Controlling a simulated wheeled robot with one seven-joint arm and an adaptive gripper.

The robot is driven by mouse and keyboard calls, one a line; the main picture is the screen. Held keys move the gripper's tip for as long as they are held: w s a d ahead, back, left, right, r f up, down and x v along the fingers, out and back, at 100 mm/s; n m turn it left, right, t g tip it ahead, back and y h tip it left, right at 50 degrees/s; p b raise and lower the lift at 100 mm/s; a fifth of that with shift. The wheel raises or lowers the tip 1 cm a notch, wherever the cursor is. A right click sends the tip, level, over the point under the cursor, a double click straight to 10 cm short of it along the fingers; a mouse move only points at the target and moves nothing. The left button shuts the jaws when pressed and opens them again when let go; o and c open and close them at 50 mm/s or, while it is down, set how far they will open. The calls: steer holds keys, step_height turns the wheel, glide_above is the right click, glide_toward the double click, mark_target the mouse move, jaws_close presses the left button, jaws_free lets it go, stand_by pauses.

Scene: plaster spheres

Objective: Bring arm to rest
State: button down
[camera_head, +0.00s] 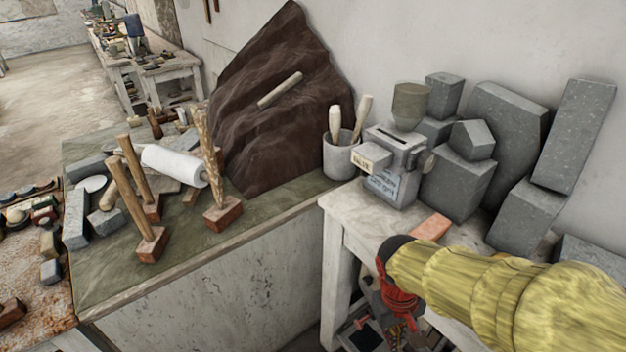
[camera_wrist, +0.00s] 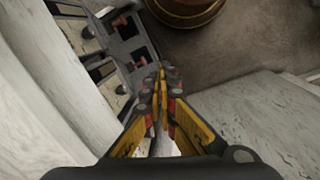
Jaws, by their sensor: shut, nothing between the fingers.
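My arm comes in from the lower right of the head view, in a yellow sleeve with a red and black end.
The white table (camera_head: 345,213) with a grey metal box (camera_head: 392,165) and grey stone blocks (camera_head: 460,182) is close to my arm. The green-topped bench (camera_head: 110,265) holds mallets and a paper roll (camera_head: 172,163). A round brown object (camera_wrist: 185,10) stands on the floor.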

steer(key=s+r+m+t, duration=0.1)
steer(key=s+r+t, duration=0.1)
steer(key=r, duration=0.6)
steer(key=s+d+r+m+t+y, duration=0.1)
steer(key=r+t, duration=0.3)
steer(key=r, duration=0.4)
steer(key=shift+s+d+r+m+y, duration=0.2)
steer(key=shift+s+m+y, duration=0.1)
steer(key=shift+s+m, duration=0.2)
